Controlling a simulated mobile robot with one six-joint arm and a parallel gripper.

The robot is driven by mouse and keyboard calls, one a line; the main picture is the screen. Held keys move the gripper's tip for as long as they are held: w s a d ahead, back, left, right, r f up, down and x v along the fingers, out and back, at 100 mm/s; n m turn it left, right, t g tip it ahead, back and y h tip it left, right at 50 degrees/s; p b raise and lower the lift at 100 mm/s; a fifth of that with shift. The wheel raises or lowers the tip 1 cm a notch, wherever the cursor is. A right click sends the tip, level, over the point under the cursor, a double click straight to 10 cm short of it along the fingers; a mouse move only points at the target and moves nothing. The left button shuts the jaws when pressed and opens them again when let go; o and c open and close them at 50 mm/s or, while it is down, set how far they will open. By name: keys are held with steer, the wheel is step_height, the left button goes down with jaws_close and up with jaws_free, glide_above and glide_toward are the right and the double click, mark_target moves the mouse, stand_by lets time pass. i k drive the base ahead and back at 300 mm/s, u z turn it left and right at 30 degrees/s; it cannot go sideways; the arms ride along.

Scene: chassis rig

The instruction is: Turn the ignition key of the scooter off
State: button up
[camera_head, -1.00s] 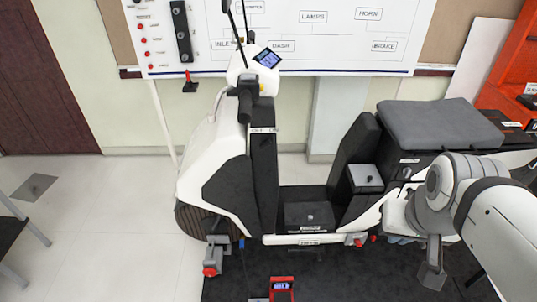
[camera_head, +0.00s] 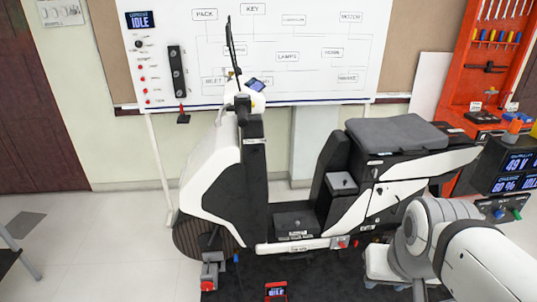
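The white and black scooter (camera_head: 213,185) stands upright, side-on, with its front wheel (camera_head: 200,238) at the left. Its handlebar (camera_head: 250,125) and small lit dash display (camera_head: 257,84) are at the top of the front column. The grey seat (camera_head: 395,132) is at the right. I cannot make out the ignition key or its position at this size. My gripper (camera_head: 420,291) is at the bottom edge, right of centre, in front of the scooter's rear and well away from the handlebar. It is partly cut off, and its fingers cannot be read.
A whiteboard (camera_head: 295,75) with labelled boxes hangs behind the scooter. A red tool board (camera_head: 490,60) and display screens (camera_head: 518,170) stand at the right. A small red-framed device (camera_head: 276,291) lies on the dark mat (camera_head: 325,272). The pale floor at the left is mostly open.

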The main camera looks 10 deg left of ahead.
mark_target(257, 152)
steer(key=z, duration=0.25)
steer(key=i, duration=1.05)
steer(key=u, duration=0.3)
